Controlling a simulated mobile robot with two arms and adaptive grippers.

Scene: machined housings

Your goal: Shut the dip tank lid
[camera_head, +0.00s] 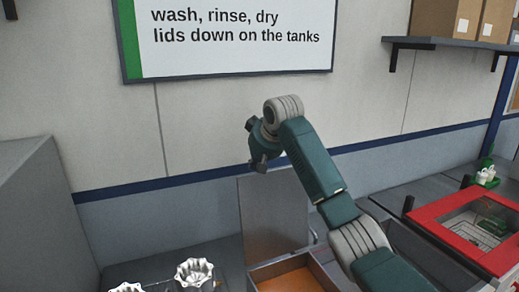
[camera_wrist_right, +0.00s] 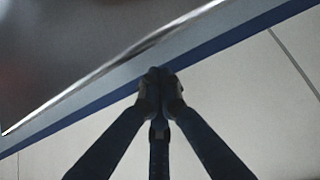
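The dip tank lid (camera_head: 273,222) is a grey metal panel that stands upright, open, behind the dip tank (camera_head: 262,272). The tank shows orange inside, at the bottom middle of the head view. My right gripper (camera_head: 259,165) is at the top edge of the lid in the head view; I cannot tell whether it touches. In the right wrist view the fingers (camera_wrist_right: 160,82) are together with nothing seen between them. The lid (camera_wrist_right: 75,50) fills the upper left there, its bright edge close by the fingertips. My left gripper is not in view.
A red-framed box (camera_head: 430,216) with a clear top stands at right. Fluted metal housings (camera_head: 194,273) sit at the bottom left, beside a grey cabinet (camera_head: 38,215). A wall sign (camera_head: 235,55) hangs above, and a shelf (camera_head: 450,42) holds cardboard boxes.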

